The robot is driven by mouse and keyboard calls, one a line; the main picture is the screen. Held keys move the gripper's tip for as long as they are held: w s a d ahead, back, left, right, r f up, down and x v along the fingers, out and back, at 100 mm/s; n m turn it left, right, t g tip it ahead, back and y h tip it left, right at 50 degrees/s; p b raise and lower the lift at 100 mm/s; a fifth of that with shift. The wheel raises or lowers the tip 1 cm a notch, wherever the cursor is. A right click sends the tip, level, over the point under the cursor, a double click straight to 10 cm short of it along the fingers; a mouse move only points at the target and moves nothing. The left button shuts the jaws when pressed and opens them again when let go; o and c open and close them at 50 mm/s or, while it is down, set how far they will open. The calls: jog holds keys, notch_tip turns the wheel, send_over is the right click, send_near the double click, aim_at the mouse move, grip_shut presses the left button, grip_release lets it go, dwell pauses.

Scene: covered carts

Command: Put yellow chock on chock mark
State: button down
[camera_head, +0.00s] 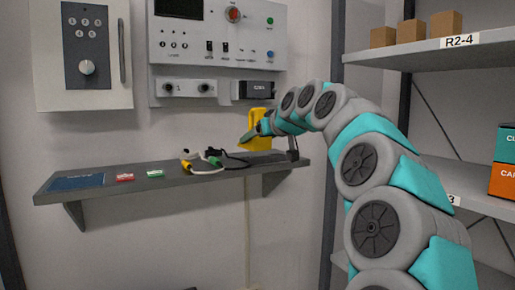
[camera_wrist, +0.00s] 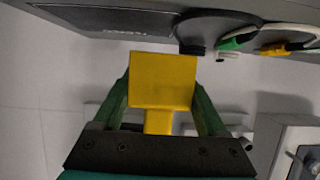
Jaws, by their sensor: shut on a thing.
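The yellow chock (camera_head: 259,128) is a bright yellow block, held upright above the right part of the wall shelf. My gripper (camera_head: 254,131) is shut on it from the side. In the wrist view the chock (camera_wrist: 162,80) sits between the two green fingers of my gripper (camera_wrist: 162,92). A dark panel with small pale lettering (camera_wrist: 100,22) lies on the shelf at the top of that view, at the shelf's right end. It may be the chock mark; the lettering is too small to read. The chock appears apart from it.
The grey shelf (camera_head: 110,189) also holds cables with green and yellow plugs (camera_head: 205,162), a red tag (camera_head: 125,177), a green tag (camera_head: 155,173) and a blue mat (camera_head: 77,183). Control panels hang on the wall above. A storage rack (camera_head: 430,50) stands at the right.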

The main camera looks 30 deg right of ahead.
send_over(259, 159)
jog(key=shift+w+f+p, duration=0.1)
jog(key=shift+f+p, duration=0.2)
jog(key=shift+p, duration=0.15)
jog(key=shift+d+f, duration=0.1)
jog(key=shift+f, duration=1.7)
jog(key=shift+f, duration=0.2)
grip_release()
jog(key=shift+r, duration=0.1)
jog(key=shift+r, duration=0.15)
jog(key=b+v, duration=0.1)
jog(key=v, duration=1.1)
